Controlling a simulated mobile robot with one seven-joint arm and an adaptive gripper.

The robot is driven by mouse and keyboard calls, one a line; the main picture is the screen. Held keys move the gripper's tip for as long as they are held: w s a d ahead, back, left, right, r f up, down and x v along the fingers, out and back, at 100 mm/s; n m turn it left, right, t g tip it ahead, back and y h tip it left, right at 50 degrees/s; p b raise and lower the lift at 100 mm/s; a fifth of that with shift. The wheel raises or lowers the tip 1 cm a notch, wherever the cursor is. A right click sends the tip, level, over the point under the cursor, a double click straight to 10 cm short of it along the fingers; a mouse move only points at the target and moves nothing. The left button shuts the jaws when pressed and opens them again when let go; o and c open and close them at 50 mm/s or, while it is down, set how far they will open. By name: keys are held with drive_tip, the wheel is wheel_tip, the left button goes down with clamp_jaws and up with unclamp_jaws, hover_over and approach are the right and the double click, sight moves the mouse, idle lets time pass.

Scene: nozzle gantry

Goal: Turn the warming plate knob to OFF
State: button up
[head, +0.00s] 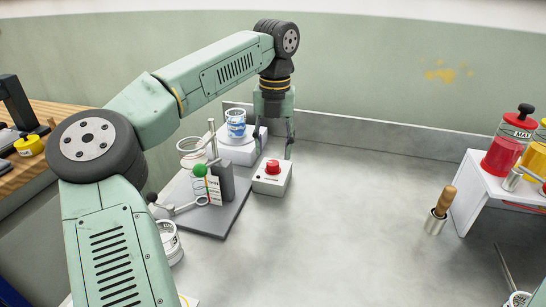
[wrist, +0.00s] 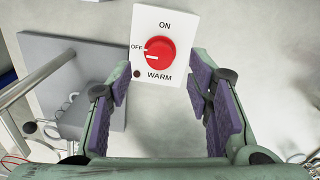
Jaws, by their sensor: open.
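The red warming plate knob (wrist: 161,48) sits on a white control box (wrist: 151,17) marked ON, OFF and WARM. A white mark on the knob's left side points left, close to the OFF label. A small lamp (wrist: 136,72) by WARM looks dark. In the head view the knob (head: 272,166) tops the box (head: 271,184) on the bench. My gripper (wrist: 160,80) is open and empty, with purple-padded fingers spread left and right. In the wrist view the knob lies beyond the gap between the fingertips, and no contact shows. The gripper (head: 276,146) hangs above the box in the head view.
A grey stand (head: 222,222) with a rod, rings and a green ball is left of the box. A blue-and-white jar (head: 236,124) is on a white block behind. A wooden-handled tool (head: 445,200) stands to the right. The bench between is clear.

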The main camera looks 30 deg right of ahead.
sight(274, 163)
wheel_tip(274, 163, up, 8)
drive_tip(key=shift+f, duration=0.2)
idle(0.5)
